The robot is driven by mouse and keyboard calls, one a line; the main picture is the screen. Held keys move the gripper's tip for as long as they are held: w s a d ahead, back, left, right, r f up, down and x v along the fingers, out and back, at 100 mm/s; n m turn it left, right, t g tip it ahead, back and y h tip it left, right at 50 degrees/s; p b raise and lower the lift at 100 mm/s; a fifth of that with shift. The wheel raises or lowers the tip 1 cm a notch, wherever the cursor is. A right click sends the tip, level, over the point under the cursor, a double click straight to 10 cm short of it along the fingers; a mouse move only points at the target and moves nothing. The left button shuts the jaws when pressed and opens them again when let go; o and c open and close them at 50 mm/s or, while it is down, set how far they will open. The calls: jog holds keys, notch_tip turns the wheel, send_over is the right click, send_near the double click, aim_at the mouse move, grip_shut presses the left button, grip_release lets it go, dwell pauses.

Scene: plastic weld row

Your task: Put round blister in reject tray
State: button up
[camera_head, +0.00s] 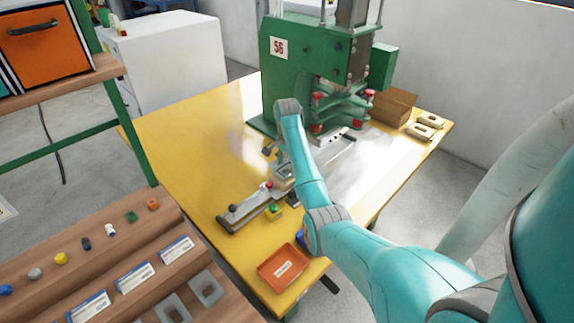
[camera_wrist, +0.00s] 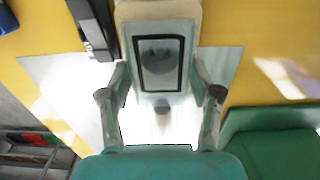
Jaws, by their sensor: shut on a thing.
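My gripper (camera_wrist: 160,82) points down over the slide fixture on the yellow table. Its two fingers are closed in on either side of a pale, see-through piece, the round blister (camera_wrist: 160,101), whose outline is hard to make out. I cannot tell whether the blister still touches the nest. In the head view my forearm hides most of the gripper. The reject tray (camera_head: 283,268), orange-red with a white label, lies at the table's near corner and looks empty.
The green welding press (camera_head: 292,72) stands behind the fixture. A slide rail (camera_head: 245,208) and a green-topped button box (camera_head: 274,211) lie between fixture and tray. Two cream nests (camera_head: 425,127) and a cardboard box (camera_head: 391,106) sit at right. A wooden rack (camera_head: 130,250) stands at left.

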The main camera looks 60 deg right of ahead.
jog(key=shift+r, duration=2.25)
jog(key=shift+a, duration=0.1)
